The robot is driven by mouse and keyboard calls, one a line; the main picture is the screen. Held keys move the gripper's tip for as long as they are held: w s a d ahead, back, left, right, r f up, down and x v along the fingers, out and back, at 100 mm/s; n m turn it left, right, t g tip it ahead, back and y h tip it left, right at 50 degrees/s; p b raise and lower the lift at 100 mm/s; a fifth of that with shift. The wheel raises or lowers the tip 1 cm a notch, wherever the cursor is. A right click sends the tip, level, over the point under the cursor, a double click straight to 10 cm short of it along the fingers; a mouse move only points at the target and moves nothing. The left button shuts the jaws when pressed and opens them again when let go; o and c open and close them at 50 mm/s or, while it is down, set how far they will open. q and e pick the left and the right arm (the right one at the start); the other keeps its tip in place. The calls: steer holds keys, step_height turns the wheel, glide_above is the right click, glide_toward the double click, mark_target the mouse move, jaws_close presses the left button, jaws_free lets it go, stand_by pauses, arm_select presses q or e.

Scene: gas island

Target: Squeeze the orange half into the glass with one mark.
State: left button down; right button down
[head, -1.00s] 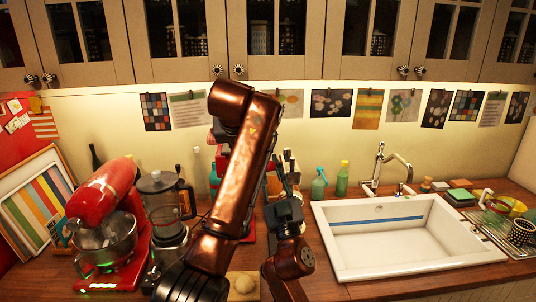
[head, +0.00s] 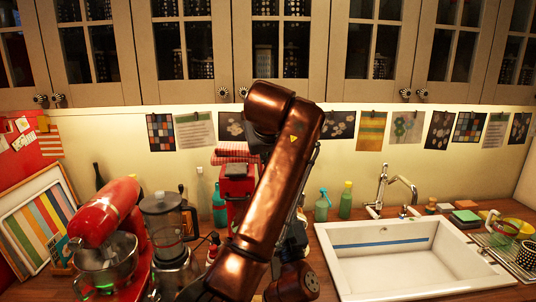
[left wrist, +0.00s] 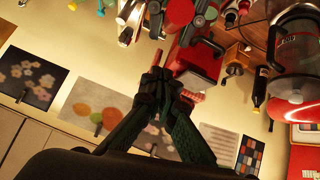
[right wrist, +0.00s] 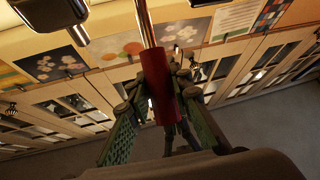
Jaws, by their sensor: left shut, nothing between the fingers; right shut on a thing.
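In the right wrist view my right gripper (right wrist: 160,88) is closed around a red cylindrical handle (right wrist: 163,98) on a shiny metal rod (right wrist: 146,22). In the left wrist view my left gripper (left wrist: 158,84) is shut and empty, in front of a red appliance (left wrist: 188,62). In the head view a red appliance (head: 232,192) stands on the counter, partly behind my copper arm. My arm hides most of that work area. I cannot make out the orange half or the marked glass in any view.
A red stand mixer (head: 105,215) and a blender (head: 166,225) stand to the left. Bottles (head: 346,200) stand behind the white sink (head: 400,250) on the right. Cabinets (head: 285,50) hang above, and pictures (head: 372,130) line the wall.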

arm_select(q)
steer(key=shift+x, duration=0.95)
steer(key=shift+s+d+f, duration=0.2)
steer(key=shift+s+f, duration=0.35)
steer(key=shift+f, duration=0.25)
steer(key=shift+s+d+f, duration=0.15)
steer(key=shift+s+f, duration=0.4)
steer(key=shift+f, duration=0.25)
steer(key=shift+f, duration=0.1)
